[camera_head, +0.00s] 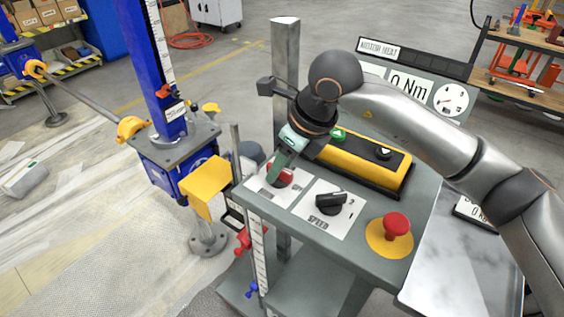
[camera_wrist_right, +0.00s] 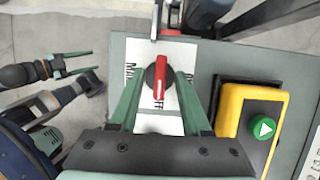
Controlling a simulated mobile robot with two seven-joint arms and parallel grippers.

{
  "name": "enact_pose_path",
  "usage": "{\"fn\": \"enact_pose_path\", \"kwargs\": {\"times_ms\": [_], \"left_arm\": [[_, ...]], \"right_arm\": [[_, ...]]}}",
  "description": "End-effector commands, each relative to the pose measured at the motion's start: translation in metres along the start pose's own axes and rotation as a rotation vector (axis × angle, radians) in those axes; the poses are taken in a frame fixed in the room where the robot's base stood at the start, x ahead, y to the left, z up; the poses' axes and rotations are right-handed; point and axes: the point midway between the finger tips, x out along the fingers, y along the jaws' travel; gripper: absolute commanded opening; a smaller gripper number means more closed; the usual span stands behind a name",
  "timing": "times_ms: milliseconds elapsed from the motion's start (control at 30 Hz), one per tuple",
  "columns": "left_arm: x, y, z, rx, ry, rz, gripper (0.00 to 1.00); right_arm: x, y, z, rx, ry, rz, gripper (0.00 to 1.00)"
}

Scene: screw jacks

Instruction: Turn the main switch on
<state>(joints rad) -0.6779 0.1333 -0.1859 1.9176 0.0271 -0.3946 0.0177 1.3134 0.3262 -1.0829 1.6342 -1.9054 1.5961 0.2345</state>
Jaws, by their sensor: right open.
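The main switch (camera_head: 279,177) is a red rotary handle on a white plate at the left end of the grey console. In the right wrist view, the switch (camera_wrist_right: 160,76) shows its red handle lengthwise up and down the picture, on a dark round base. The plate's lettering is partly hidden. My right gripper (camera_head: 277,164) points down at the switch; in its wrist view, the open green fingers stand on either side of the handle, with gaps visible. My left gripper (camera_wrist_right: 76,65) shows at the left of the wrist view, open and empty, away from the console.
The console also carries a black speed knob (camera_head: 331,201), a red emergency button (camera_head: 396,226) and a yellow box (camera_head: 366,160) with a green button. A blue screw jack (camera_head: 178,150) stands left of the console. A display (camera_head: 414,85) stands behind.

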Motion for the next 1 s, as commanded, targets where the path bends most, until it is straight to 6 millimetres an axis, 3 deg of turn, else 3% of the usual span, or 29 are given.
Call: {"fn": "enact_pose_path", "kwargs": {"times_ms": [267, 700, 1000], "left_arm": [[0.0002, -0.0005, 0.0006, 0.000, -0.002, -0.001, 0.59], [0.0003, -0.0003, 0.0012, -0.002, -0.004, -0.001, 0.59], [0.0003, 0.0000, 0.0013, -0.002, -0.005, -0.001, 0.59]], "right_arm": [[0.0016, -0.0001, -0.0001, 0.000, 0.000, 0.000, 0.47], [0.0011, -0.0001, -0.0001, 0.000, 0.000, 0.000, 0.00], [0.0009, -0.0002, -0.0001, 0.000, 0.000, -0.001, 0.00]]}}
